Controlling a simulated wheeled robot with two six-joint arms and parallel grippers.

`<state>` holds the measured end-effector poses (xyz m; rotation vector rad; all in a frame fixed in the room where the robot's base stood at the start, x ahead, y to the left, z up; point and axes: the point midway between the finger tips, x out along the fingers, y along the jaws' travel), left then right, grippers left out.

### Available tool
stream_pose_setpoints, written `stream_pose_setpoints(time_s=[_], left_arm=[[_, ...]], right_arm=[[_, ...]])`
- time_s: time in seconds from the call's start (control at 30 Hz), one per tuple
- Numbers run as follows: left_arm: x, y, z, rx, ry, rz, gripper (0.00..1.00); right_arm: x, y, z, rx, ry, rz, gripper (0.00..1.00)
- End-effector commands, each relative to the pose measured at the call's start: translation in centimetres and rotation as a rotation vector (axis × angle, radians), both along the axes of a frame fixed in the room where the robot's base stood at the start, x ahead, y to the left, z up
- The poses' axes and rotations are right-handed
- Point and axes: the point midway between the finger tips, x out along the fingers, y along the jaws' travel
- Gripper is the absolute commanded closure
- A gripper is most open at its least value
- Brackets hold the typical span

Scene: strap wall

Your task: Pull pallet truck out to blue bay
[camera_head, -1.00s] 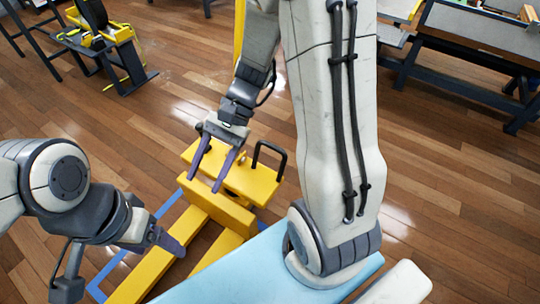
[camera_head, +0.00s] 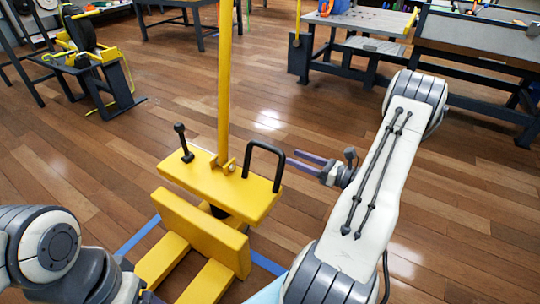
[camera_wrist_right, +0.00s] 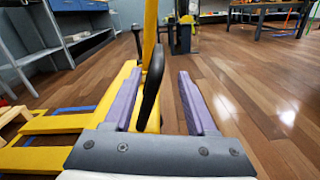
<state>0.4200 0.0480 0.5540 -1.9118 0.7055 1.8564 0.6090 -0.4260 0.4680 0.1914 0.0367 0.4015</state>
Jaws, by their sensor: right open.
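The yellow pallet truck (camera_head: 218,190) stands on the wooden floor with an upright yellow mast, a black loop handle (camera_head: 266,148) on its right and a small black lever (camera_head: 183,142) on its left. My right gripper (camera_head: 291,158) is open and empty just right of the loop handle, pointing at it. In the right wrist view the handle (camera_wrist_right: 151,88) shows between the two spread fingers, without clear contact. My left arm is at the bottom left; its gripper (camera_head: 150,297) is mostly cut off by the frame edge. Blue floor lines (camera_head: 138,236) run beside and under the truck.
A black and yellow reel stand (camera_head: 100,75) stands at the left back. Grey workbenches (camera_head: 365,25) line the back and right. The wooden floor between the truck and benches is open.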

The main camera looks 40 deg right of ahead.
Motion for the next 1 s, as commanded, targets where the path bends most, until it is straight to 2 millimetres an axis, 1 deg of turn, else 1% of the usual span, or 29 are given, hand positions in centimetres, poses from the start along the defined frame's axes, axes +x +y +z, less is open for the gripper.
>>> stream_pose_setpoints(time_s=[0.4,0.5,0.6,0.7,0.97,1.0], left_arm=[[0.0,0.0,-3.3,0.0,0.0,0.0,0.22],[0.0,0.0,-3.8,0.0,0.0,0.0,0.22],[0.0,0.0,-4.1,0.0,0.0,0.0,0.22],[0.0,0.0,-4.1,0.0,0.0,0.0,0.22],[0.0,0.0,-4.1,0.0,0.0,0.0,0.22],[0.0,0.0,-4.1,0.0,0.0,0.0,0.22]], right_arm=[[6.7,3.2,-0.2,-0.004,-0.001,0.01,0.43],[7.9,3.7,-0.2,-0.005,0.0,0.01,0.43],[8.7,4.0,-0.1,-0.004,0.001,0.009,0.43],[9.1,4.2,0.0,-0.003,0.002,0.008,0.43],[9.2,4.2,0.1,-0.003,0.001,0.006,0.43],[9.1,4.2,0.1,-0.003,0.001,0.006,0.58]])
